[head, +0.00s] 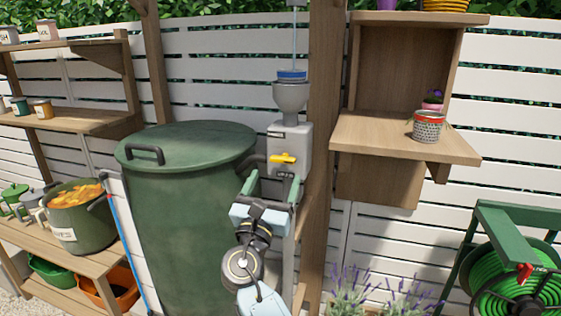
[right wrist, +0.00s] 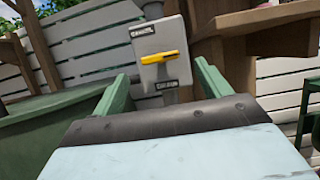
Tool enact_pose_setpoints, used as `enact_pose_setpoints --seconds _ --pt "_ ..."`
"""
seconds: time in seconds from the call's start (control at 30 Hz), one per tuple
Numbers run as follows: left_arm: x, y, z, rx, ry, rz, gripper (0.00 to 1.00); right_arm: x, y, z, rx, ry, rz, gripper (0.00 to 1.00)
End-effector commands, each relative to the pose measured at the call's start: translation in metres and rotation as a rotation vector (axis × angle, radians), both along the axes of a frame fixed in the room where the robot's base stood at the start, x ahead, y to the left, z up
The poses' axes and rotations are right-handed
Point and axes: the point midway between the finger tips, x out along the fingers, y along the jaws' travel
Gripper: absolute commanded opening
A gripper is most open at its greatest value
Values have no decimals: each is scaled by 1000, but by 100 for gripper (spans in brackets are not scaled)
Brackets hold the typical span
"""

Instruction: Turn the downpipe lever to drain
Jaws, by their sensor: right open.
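The yellow downpipe lever (head: 283,158) is on the front of a grey box on the downpipe and lies roughly level. In the right wrist view the lever (right wrist: 160,57) sits between two small labels, one above and one below, too small to read surely. My right gripper (head: 271,182) is open and empty, just below and in front of the box. In the right wrist view its green fingers (right wrist: 162,72) stand apart on either side of the box, with the lever beyond the gap; I see no contact. My left gripper is out of view.
A large green lidded barrel (head: 190,215) stands left of the box, joined by a short pipe. A wooden post (head: 325,120) and a shelf (head: 395,140) with a metal pot (head: 428,127) are to the right. A green hose reel (head: 510,250) stands at lower right.

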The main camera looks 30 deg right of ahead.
Motion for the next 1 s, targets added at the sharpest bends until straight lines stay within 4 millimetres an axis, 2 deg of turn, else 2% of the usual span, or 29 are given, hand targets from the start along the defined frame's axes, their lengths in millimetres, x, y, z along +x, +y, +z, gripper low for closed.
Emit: enact_pose_setpoints --seconds 0.1,0.3,0.7,0.77,1.0 --pt "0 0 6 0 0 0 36 15 -17 11 -2 -1 -1 76" --pt "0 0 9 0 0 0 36 30 -35 20 0 0 1 76" --pt "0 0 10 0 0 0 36 36 -41 22 2 1 2 76" --pt "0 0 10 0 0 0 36 36 -41 22 2 1 2 71" --pt "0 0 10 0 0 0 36 35 -41 22 2 1 1 40"
